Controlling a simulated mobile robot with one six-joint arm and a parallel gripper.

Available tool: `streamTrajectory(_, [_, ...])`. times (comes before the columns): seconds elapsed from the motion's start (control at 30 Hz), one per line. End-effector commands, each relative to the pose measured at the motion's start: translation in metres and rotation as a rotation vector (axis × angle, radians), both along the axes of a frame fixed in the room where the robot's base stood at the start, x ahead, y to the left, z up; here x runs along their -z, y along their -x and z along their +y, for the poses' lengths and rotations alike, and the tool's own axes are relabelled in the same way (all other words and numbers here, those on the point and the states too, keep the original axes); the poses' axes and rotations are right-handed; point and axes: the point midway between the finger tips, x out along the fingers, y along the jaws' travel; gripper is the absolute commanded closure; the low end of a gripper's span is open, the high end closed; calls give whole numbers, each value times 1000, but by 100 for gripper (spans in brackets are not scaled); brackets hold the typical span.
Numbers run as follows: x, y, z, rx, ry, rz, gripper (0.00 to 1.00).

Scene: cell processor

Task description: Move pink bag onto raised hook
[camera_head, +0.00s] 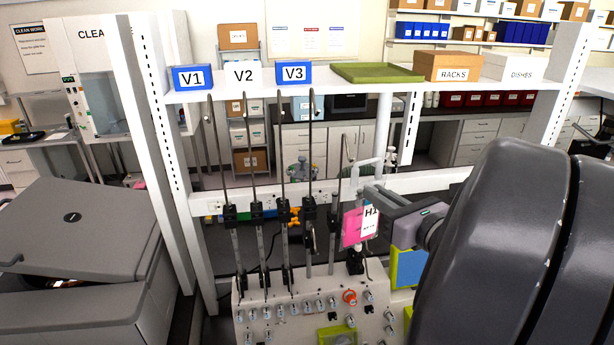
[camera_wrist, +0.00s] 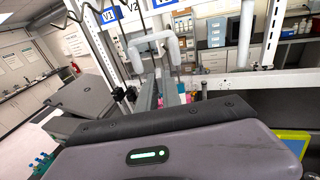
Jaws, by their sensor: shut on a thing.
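The pink bag (camera_head: 353,228) hangs upright below the fingers of my gripper (camera_head: 366,182), with a white H1 card at its upper right. My gripper is shut on the bag's top part; the exact grip is hard to see. In the wrist view my gripper (camera_wrist: 160,75) points away, with pale curved pieces at its end, and the bag is mostly hidden. Several thin dark rods with hooked tops stand left of the bag. The rod by V3 (camera_head: 311,130) reaches highest, and a shorter rod (camera_head: 341,165) stands closer to the bag. The bag appears apart from the hooks.
A white shelf frame (camera_head: 180,190) carries V1, V2 and V3 bins, a green tray (camera_head: 377,72) and a RACKS box (camera_head: 454,66). Its crossbar runs behind the rods. A grey machine (camera_head: 75,235) stands left. A panel with knobs (camera_head: 300,312) is below the rods.

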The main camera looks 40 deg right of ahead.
Motion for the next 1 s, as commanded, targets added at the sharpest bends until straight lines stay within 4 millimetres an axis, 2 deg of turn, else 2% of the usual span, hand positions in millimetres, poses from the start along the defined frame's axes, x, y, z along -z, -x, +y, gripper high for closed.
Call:
streamTrajectory(0.17, [1,-13,-7,-3,0,0,100])
streamTrajectory(0.63, [7,-65,-35,-2,-1,-1,100])
streamTrajectory(0.8, [23,-76,-41,-1,0,0,100])
streamTrajectory(1.0, [29,-81,-44,-1,0,-1,100])
